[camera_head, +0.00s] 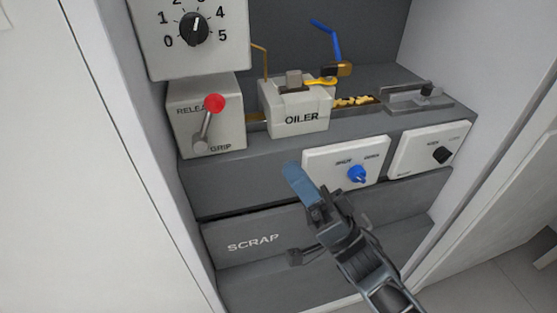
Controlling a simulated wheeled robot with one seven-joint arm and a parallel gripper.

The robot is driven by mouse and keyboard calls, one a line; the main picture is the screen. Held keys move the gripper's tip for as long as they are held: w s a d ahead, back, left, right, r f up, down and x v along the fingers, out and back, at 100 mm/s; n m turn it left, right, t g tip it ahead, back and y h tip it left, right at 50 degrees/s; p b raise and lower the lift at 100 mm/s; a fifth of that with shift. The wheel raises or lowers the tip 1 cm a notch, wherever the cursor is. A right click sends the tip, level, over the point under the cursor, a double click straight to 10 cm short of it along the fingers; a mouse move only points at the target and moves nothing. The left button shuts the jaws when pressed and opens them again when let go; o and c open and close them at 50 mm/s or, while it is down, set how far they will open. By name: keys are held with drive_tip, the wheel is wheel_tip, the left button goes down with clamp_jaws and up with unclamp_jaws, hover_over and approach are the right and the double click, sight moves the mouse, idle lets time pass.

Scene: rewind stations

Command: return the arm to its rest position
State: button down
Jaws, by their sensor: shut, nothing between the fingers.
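My gripper (297,182) is in the lower middle of the head view, its bluish fingers together and nothing held. My arm comes up from the lower right edge. The fingertips show just left of a white panel with a blue knob (356,174). Whether they touch the panel cannot be told. The gripper and wrist hide part of the scrap drawer front and the ledge behind them.
A lever with a red ball (214,103) is at the left, under a numbered dial (195,29). A box marked OILER (304,121) stands on the grey shelf. The SCRAP front (253,243) is below. White side walls (113,94) bound the recess.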

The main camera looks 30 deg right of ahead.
drive_tip(key=shift+v, duration=0.8)
drive_tip(key=shift+s+d, duration=0.1)
drive_tip(key=s+a+r+n+g+h+p, duration=0.1)
drive_tip(key=s+g+h+p, duration=0.3)
drive_tip(key=s, duration=0.9)
drive_tip(key=s+a+r+n+g+h+p, duration=0.1)
drive_tip(key=s+g+h+p, duration=0.3)
drive_tip(key=s+h, duration=0.4)
drive_tip(key=s+r+g, duration=0.1)
drive_tip(key=s, duration=0.5)
drive_tip(key=shift+s+r+g+h+p, duration=0.25)
drive_tip(key=shift+g+h+p, duration=0.05)
drive_tip(key=shift+g, duration=0.1)
drive_tip(key=c, duration=1.8)
unclamp_jaws()
drive_tip(key=shift+c, duration=0.2)
